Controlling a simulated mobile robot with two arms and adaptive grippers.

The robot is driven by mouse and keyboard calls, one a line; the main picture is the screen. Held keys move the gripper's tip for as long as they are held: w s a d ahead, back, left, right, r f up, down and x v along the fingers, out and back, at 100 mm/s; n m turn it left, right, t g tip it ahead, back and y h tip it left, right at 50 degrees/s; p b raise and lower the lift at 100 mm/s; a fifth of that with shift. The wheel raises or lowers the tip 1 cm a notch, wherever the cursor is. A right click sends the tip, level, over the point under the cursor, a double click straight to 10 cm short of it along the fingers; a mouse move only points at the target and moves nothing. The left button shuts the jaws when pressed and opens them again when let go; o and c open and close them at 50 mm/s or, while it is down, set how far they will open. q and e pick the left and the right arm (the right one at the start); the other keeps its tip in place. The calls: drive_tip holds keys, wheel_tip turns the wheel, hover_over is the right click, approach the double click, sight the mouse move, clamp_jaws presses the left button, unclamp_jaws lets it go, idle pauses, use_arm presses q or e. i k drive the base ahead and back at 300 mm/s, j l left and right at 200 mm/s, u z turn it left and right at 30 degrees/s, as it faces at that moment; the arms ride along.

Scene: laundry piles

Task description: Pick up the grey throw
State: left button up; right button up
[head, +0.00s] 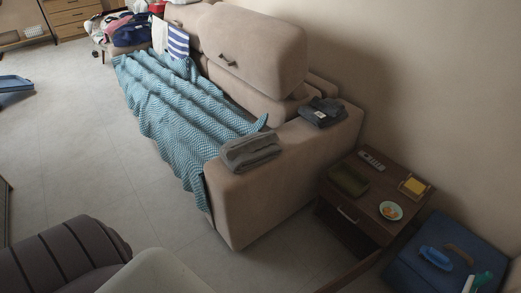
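The grey throw (250,151) appears to be the folded grey cloth lying on the near arm of the beige sofa (240,208). It lies flat in a thick folded stack, close to the edge of a teal patterned blanket (180,105) spread over the seat. A darker folded garment (322,112) with a small pale label lies farther right on the same sofa arm. Neither of my grippers shows in the head view, and nothing is touching the grey cloth.
A wooden side table (345,205) beside the sofa arm holds a remote (372,160), a small plate (391,210) and other items. A blue box (430,262) stands at lower right. A clothes pile (130,30) is at the back. The tiled floor (75,130) at left is mostly clear.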

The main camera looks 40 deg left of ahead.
sight(242, 154)
drive_tip(key=j+z, duration=0.4)
drive_tip(key=i+j+z, duration=0.1)
drive_tip(key=j+z, duration=0.4)
drive_tip(key=j, duration=0.45)
drive_tip(key=k+j+z, duration=0.1)
drive_tip(key=j, duration=0.45)
drive_tip(key=k+j, duration=0.1)
drive_tip(key=j, duration=0.4)
drive_tip(key=j+z, duration=0.15)
drive_tip(key=j, duration=0.4)
drive_tip(key=k+j+z, duration=0.1)
drive_tip(key=j, duration=0.45)
drive_tip(key=k, duration=0.1)
